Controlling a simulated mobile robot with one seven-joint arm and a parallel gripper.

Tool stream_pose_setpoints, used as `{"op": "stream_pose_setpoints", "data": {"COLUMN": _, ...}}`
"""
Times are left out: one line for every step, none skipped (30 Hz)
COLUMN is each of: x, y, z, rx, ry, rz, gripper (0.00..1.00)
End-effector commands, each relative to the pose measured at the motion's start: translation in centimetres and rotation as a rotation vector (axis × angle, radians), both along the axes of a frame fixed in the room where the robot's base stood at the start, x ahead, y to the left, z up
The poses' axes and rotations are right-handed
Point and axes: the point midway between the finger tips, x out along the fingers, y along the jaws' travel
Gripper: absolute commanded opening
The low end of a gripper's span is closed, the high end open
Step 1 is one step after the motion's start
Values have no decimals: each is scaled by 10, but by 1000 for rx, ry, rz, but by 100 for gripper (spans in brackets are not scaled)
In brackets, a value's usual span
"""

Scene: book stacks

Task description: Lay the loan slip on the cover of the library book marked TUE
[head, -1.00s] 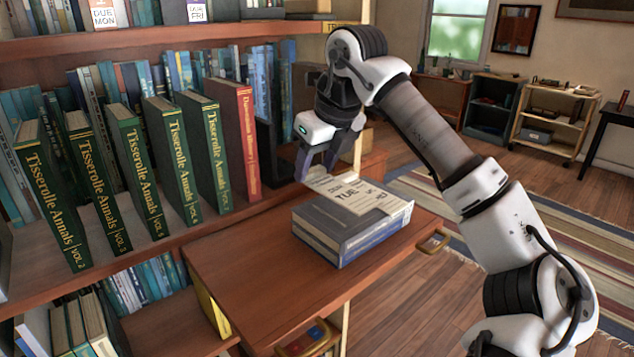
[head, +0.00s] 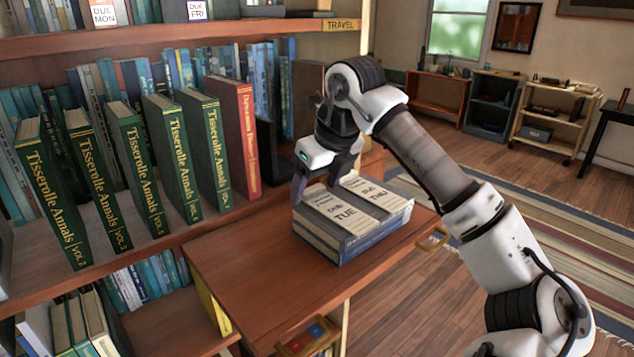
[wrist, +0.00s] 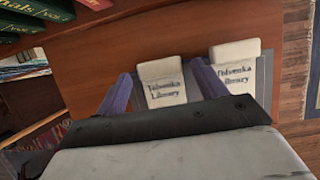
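Two blue-grey books lie side by side. The left one, the TUE book (head: 316,236), bears a pale card reading DUE TUE (head: 342,213); the right one bears a card reading DUE THU (head: 377,192). In the wrist view the left card (wrist: 164,92) and right card (wrist: 237,74) both read Tulvenka Library. My gripper (head: 318,192) is low over the far end of the TUE book. In the wrist view my gripper (wrist: 160,70) has its fingers apart, one on each side of the left card, with small gaps. I cannot tell a separate loan slip from the card on the cover.
The books rest on a wooden pull-out board (head: 235,262), with bare wood at left and front. Upright green volumes (head: 130,175) and a red volume (head: 233,135) stand on the shelf at left. A striped rug (head: 560,235) lies on the floor at right.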

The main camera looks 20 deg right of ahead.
Motion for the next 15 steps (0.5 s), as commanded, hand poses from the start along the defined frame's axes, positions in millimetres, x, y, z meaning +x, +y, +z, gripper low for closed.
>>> {"op": "stream_pose_setpoints", "data": {"x": 0, "y": 0, "z": 0, "rx": 0, "ry": 0, "rz": 0, "gripper": 71}}
{"op": "stream_pose_setpoints", "data": {"x": 0, "y": 0, "z": 0, "rx": 0, "ry": 0, "rz": 0, "gripper": 71}}
{"op": "stream_pose_setpoints", "data": {"x": 0, "y": 0, "z": 0, "rx": 0, "ry": 0, "rz": 0, "gripper": 71}}
{"op": "stream_pose_setpoints", "data": {"x": 0, "y": 0, "z": 0, "rx": 0, "ry": 0, "rz": 0, "gripper": 71}}
{"op": "stream_pose_setpoints", "data": {"x": 0, "y": 0, "z": 1, "rx": 0, "ry": 0, "rz": 0, "gripper": 71}}
{"op": "stream_pose_setpoints", "data": {"x": 0, "y": 0, "z": 2, "rx": 0, "ry": 0, "rz": 0, "gripper": 71}}
{"op": "stream_pose_setpoints", "data": {"x": 0, "y": 0, "z": 3, "rx": 0, "ry": 0, "rz": 0, "gripper": 71}}
{"op": "stream_pose_setpoints", "data": {"x": 0, "y": 0, "z": 5, "rx": 0, "ry": -1, "rz": 0, "gripper": 71}}
{"op": "stream_pose_setpoints", "data": {"x": -1, "y": -1, "z": 7, "rx": -1, "ry": -2, "rz": -1, "gripper": 71}}
{"op": "stream_pose_setpoints", "data": {"x": -3, "y": -1, "z": 11, "rx": -1, "ry": -3, "rz": -1, "gripper": 71}}
{"op": "stream_pose_setpoints", "data": {"x": -4, "y": -2, "z": 15, "rx": -2, "ry": -3, "rz": -2, "gripper": 71}}
{"op": "stream_pose_setpoints", "data": {"x": -7, "y": -3, "z": 21, "rx": -2, "ry": -3, "rz": -2, "gripper": 71}}
{"op": "stream_pose_setpoints", "data": {"x": -9, "y": -4, "z": 27, "rx": -3, "ry": -2, "rz": -2, "gripper": 71}}
{"op": "stream_pose_setpoints", "data": {"x": -11, "y": -4, "z": 33, "rx": -3, "ry": -3, "rz": -2, "gripper": 71}}
{"op": "stream_pose_setpoints", "data": {"x": -14, "y": -6, "z": 42, "rx": -3, "ry": -4, "rz": -3, "gripper": 71}}
